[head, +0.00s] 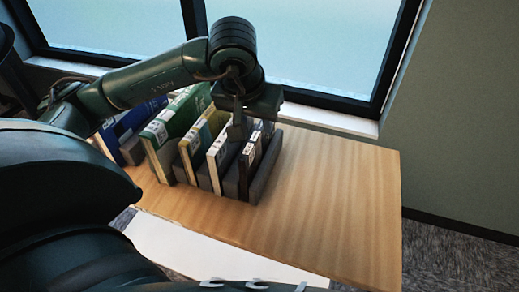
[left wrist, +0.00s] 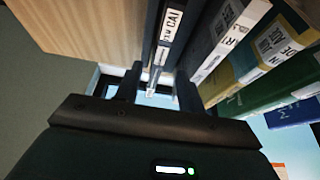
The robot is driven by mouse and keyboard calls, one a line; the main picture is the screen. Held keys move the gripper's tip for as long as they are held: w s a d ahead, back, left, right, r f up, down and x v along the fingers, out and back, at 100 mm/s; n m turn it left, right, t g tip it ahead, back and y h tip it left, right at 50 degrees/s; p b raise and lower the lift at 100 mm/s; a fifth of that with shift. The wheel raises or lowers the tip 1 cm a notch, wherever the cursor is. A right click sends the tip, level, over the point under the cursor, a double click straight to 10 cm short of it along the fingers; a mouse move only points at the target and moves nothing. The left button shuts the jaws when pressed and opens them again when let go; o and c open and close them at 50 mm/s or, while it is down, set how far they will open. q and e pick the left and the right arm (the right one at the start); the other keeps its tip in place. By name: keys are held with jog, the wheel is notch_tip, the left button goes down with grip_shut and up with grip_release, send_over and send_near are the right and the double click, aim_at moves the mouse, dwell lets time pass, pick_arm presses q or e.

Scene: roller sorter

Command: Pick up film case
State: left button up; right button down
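The film case (head: 245,172) is a thin dark case with a white spine label, standing upright in the grey rack (head: 265,168) as the rightmost item of the row. In the left wrist view the film case (left wrist: 172,28) shows its label reading "FILM CA". My left gripper (head: 240,128) is above the row, pointing down at the film case's top end. In the left wrist view its two fingers (left wrist: 157,90) are apart, with the case's far end between them; I see no clear contact. My right gripper is not in view.
Left of the film case stand a white case (head: 217,160), a yellow book (head: 196,145), a green book (head: 172,128) and a blue one (head: 118,128), close together. The wooden table (head: 330,200) is clear to the right. A window (head: 310,40) stands behind.

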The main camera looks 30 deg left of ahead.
aim_at(258, 130)
pick_arm(q)
jog(key=shift+d+p+x, duration=0.1)
jog(key=shift+p+x, duration=0.1)
jog(key=shift+x, duration=1.15)
jog(key=shift+d+p+x, duration=0.15)
jog(key=shift+p+x, duration=0.05)
jog(key=shift+x, duration=1.15)
jog(key=shift+c, duration=0.5)
grip_shut()
